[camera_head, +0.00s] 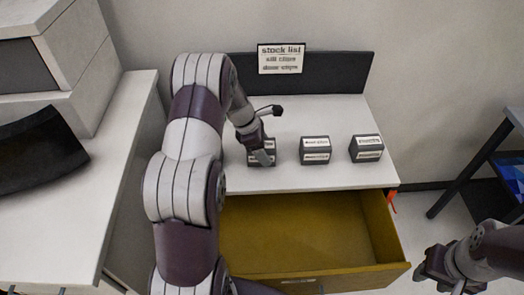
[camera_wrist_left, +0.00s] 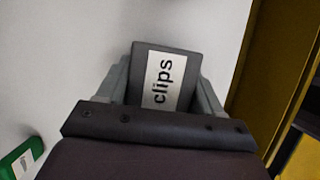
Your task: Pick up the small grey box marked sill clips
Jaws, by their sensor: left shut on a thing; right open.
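A small dark grey box (camera_head: 262,158) is at the left of a row on the white tabletop, partly hidden by my left gripper (camera_head: 262,150). In the left wrist view, the box (camera_wrist_left: 146,62) sits between the two fingers of my left gripper (camera_wrist_left: 165,88), which is shut on it. Its white label shows the word "clips"; no other word is readable there. I cannot tell whether the box touches the table. My right gripper (camera_head: 440,272) is open and empty at the lower right, away from the table.
Two similar grey boxes, a middle one (camera_head: 316,151) and a right one (camera_head: 366,149), stand on the tabletop (camera_head: 300,118). A "stock list" sign (camera_head: 282,58) is at the back. An open yellow drawer (camera_head: 300,232) juts out below. A green object (camera_wrist_left: 20,160) shows in the wrist view.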

